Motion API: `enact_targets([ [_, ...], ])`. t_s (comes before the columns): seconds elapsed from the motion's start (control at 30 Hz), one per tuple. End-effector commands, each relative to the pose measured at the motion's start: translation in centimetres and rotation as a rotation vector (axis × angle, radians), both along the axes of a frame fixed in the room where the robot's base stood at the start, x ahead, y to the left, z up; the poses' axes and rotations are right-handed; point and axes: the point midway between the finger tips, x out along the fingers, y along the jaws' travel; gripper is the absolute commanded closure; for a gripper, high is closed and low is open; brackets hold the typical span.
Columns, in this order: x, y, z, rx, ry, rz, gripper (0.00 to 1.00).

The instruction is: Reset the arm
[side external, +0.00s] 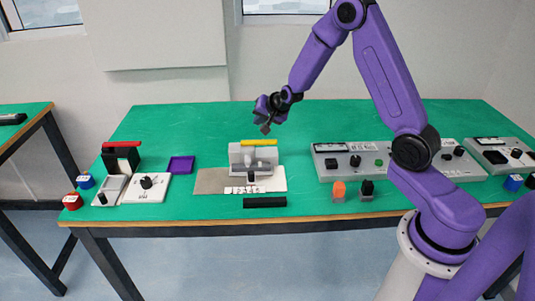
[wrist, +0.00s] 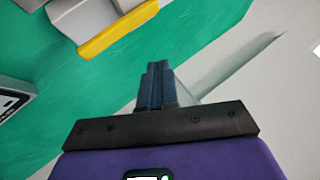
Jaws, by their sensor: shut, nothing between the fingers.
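My purple arm reaches from the right over the green table (side external: 220,118). My gripper (side external: 265,130) hangs in the air above the table, behind and above the grey block device with a yellow bar (side external: 259,142). In the wrist view my gripper's fingers (wrist: 156,70) are together and hold nothing. The yellow bar also shows at the top of the wrist view (wrist: 118,30), apart from the fingers.
A device with a red bar (side external: 121,144), a purple tray (side external: 181,165) and red and blue cubes are at the left. Grey control panels (side external: 330,172) with knobs are at the right. An orange-topped piece (side external: 339,189) and a black bar (side external: 264,202) lie near the front edge. The back of the table is clear.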

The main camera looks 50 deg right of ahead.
Motion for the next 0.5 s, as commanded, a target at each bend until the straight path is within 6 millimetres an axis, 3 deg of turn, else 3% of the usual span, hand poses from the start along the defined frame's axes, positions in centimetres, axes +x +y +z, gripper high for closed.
enact_targets([
  [0.17,-2.1,5.4,1.5,-0.029,0.065,0.186,1.0],
  [0.27,-4.8,9.4,2.5,-0.061,0.125,0.347,1.0],
  [0.5,-13.2,16.6,4.6,-0.166,0.258,0.736,1.0],
])
